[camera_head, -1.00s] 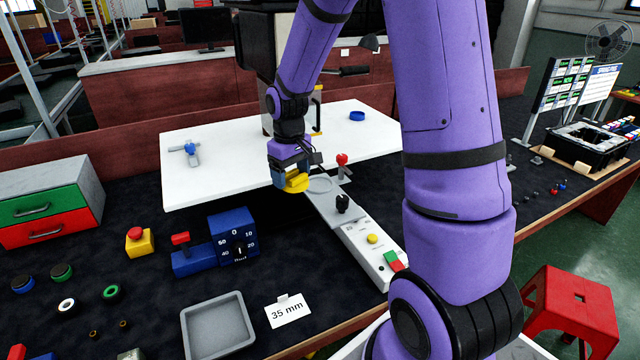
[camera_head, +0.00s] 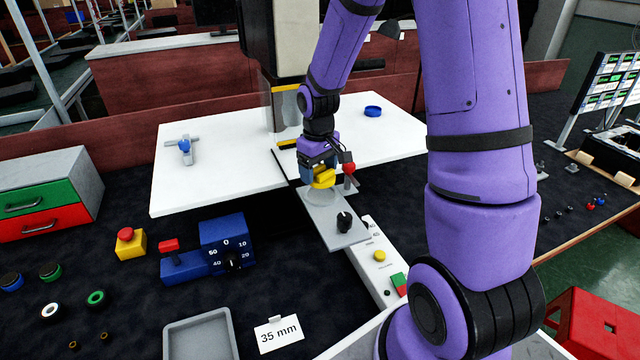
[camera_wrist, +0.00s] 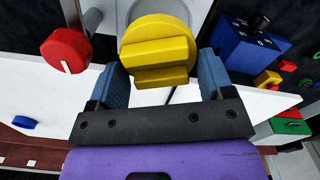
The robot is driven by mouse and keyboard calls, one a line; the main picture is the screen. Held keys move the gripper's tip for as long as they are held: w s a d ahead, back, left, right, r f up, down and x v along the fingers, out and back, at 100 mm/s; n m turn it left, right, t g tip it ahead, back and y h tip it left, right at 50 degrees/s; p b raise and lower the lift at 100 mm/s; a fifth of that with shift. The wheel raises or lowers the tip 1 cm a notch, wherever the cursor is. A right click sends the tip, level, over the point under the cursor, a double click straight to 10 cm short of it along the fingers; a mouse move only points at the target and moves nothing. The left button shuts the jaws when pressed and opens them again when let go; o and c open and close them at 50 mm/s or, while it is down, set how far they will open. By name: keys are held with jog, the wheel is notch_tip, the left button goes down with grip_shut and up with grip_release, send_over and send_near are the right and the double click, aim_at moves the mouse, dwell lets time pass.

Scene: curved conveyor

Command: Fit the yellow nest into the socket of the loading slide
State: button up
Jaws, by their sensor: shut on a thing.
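The yellow nest (camera_head: 322,178) is a round disc with a raised bar. My gripper (camera_head: 318,172) is shut on it, and in the wrist view the blue fingers of my gripper (camera_wrist: 162,84) stand on both sides of the yellow nest (camera_wrist: 158,52). The grey loading slide (camera_head: 330,216) lies under the nest, and its round socket (camera_head: 320,196) shows partly just below it in the head view. In the wrist view the socket's rim (camera_wrist: 150,8) shows past the nest's edge. The nest looks slightly above the socket; I cannot tell whether they touch.
A red knob (camera_head: 349,169) stands close to my gripper's right, seen large in the wrist view (camera_wrist: 66,50). A black knob (camera_head: 344,221) stands on the slide's near end. The white plate (camera_head: 220,180) has free room at left. A blue dial box (camera_head: 226,244) stands left of the slide.

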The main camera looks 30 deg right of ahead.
aim_at(318, 194)
jog(key=shift+f, duration=2.3)
jog(key=shift+f, duration=0.15)
jog(key=o, duration=0.9)
jog(key=shift+o, duration=0.2)
notch_tip(318, 194, up, 12)
jog(key=shift+r, duration=0.25)
jog(key=s+a+r+m+t, duration=0.1)
jog(key=s+a+r+t, duration=0.1)
jog(key=s+r, duration=0.7)
jog(key=s+a+r+m+t, duration=0.1)
jog(key=s+a+r+t, duration=0.2)
jog(key=s, duration=1.2)
notch_tip(318, 194, up, 6)
jog(key=shift+a+f, duration=0.1)
jog(key=shift+a, duration=1)
